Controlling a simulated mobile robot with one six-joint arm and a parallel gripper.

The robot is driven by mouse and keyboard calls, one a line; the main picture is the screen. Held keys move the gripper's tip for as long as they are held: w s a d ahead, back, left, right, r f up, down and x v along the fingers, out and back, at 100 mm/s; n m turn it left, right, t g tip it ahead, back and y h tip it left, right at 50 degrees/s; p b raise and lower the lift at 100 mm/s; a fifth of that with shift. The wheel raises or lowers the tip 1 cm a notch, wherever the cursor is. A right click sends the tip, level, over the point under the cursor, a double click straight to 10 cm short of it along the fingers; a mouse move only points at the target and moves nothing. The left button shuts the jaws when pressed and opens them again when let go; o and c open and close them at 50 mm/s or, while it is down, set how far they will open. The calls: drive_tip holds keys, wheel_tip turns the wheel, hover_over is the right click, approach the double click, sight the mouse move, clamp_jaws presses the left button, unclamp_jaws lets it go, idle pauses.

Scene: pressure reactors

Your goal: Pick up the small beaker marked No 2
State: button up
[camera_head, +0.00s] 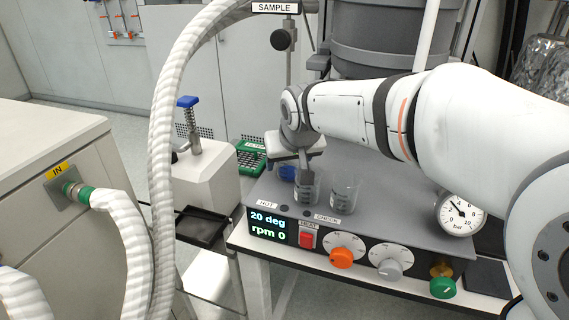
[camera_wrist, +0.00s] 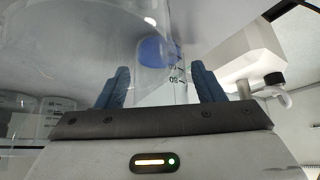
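Two small clear glass beakers stand on the grey top of the reactor unit in the head view, a left one (camera_head: 307,190) and a right one (camera_head: 344,192). No number can be read on either. My gripper (camera_head: 305,172) points down at the left beaker and partly hides it. In the wrist view my gripper (camera_wrist: 160,88) has its two blue-grey fingers apart. A clear beaker with graduation marks (camera_wrist: 160,90) shows between them, with small gaps at both sides. I cannot tell how deep it sits between the fingers.
A dark cylindrical vessel (camera_head: 380,40) stands behind. A pressure gauge (camera_head: 462,213) is at the right, knobs (camera_head: 342,257) along the front. A thick white hose (camera_head: 165,130) rises at the left.

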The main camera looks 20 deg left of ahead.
drive_tip(key=c, duration=0.9)
drive_tip(key=shift+c, duration=0.2)
